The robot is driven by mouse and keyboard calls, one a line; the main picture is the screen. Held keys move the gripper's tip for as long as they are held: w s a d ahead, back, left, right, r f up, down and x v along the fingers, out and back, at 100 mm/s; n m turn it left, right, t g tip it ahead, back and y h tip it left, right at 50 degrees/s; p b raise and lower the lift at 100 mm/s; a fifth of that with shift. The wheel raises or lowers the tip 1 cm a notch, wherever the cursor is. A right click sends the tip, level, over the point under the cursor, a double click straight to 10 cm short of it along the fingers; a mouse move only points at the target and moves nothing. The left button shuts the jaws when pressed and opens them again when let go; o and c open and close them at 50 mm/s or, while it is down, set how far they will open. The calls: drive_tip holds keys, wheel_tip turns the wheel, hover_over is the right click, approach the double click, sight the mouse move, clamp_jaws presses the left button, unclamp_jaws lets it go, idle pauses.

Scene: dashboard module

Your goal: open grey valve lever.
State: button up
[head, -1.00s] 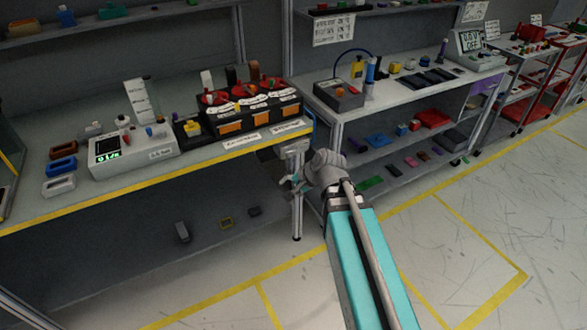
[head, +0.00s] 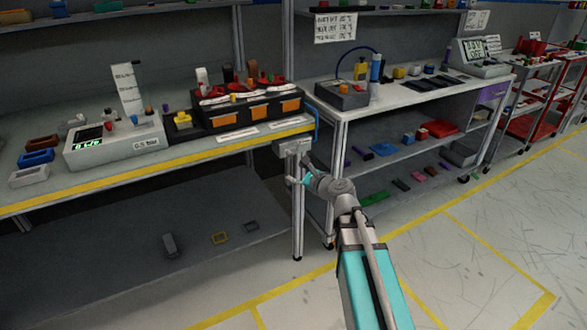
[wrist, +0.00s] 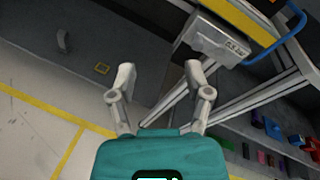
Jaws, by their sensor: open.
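The black module (head: 262,117) with orange labels stands on the left bench. Upright levers rise from its back, and the leftmost, pale grey one (head: 202,77) looks most like the grey valve lever, though it is small. My gripper (head: 304,176) is low, in front of the bench's right corner, below the bench top and apart from the module. In the wrist view my gripper (wrist: 159,72) has its two fingers apart with nothing between them. A grey box (head: 292,147) hangs under the bench corner; in the wrist view this box (wrist: 215,38) lies beyond the right fingertip.
A grey device with a display (head: 114,140) and small bins (head: 36,158) stand on the left bench. A blue hose (wrist: 285,35) curves by the grey box. Bench legs (head: 298,215) stand close to my gripper. The floor (head: 450,265) on the right is clear.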

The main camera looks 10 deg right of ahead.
drive_tip(key=w+d+f+m+t+h+b, duration=0.2)
drive_tip(key=d+f+m+t+b, duration=0.1)
drive_tip(key=m, duration=0.4)
drive_tip(key=shift+w+d+f+m+b, duration=0.35)
drive_tip(key=shift+d+b, duration=0.55)
drive_tip(key=shift+b, duration=0.3)
